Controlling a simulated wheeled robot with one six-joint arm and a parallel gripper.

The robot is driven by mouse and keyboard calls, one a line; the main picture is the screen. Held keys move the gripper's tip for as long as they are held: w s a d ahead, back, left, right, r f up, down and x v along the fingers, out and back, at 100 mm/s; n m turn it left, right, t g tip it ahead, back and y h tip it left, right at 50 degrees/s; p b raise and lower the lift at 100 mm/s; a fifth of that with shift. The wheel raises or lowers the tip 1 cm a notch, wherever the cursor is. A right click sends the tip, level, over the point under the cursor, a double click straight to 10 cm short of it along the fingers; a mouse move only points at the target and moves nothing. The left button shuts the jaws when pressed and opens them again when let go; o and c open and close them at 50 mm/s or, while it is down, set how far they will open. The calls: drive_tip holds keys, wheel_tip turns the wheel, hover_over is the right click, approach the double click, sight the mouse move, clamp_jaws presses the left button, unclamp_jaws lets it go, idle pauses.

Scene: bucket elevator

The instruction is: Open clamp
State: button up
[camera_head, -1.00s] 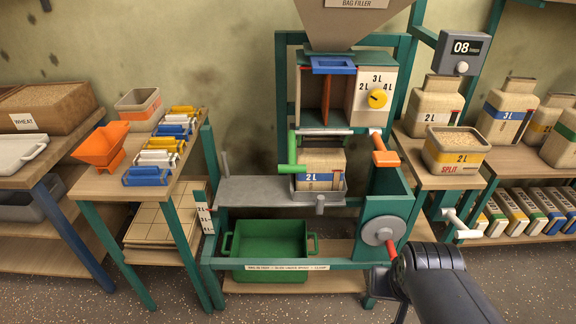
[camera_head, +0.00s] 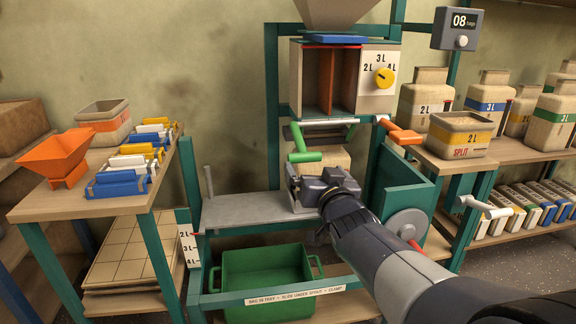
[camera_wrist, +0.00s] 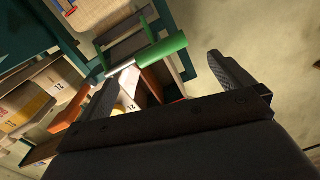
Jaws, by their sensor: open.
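The clamp's green handle (camera_head: 304,157) sits below the dispenser, just above the bag. In the wrist view the green handle (camera_wrist: 162,51) lies ahead of and between my fingers, with clear space around it. Dark bars (camera_wrist: 128,46) run beside it. My gripper (camera_head: 303,177) is open in front of the bag, just below the green handle in the head view; its two fingers also show in the wrist view (camera_wrist: 162,72). The tan bag (camera_head: 331,158) stands under the spout, its lower part hidden by my gripper. I cannot tell whether the clamp is closed.
An orange lever (camera_head: 401,134) sticks out right of the spout. A grey shelf (camera_head: 245,208) lies left of the bag, with a green bin (camera_head: 262,273) below. A yellow dial (camera_head: 384,78) is on the dispenser. Side tables hold containers and bags.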

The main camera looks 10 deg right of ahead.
sight(303, 151)
drive_tip(key=w, duration=0.3)
drive_tip(key=w+b, duration=0.1)
drive_tip(key=w, duration=0.3)
drive_tip(key=w+b, duration=0.1)
drive_tip(key=w, duration=0.3)
drive_tip(key=shift+a+r, duration=0.1)
drive_tip(key=shift+a, duration=0.2)
drive_tip(key=shift+s, duration=0.1)
drive_tip(key=c, duration=1)
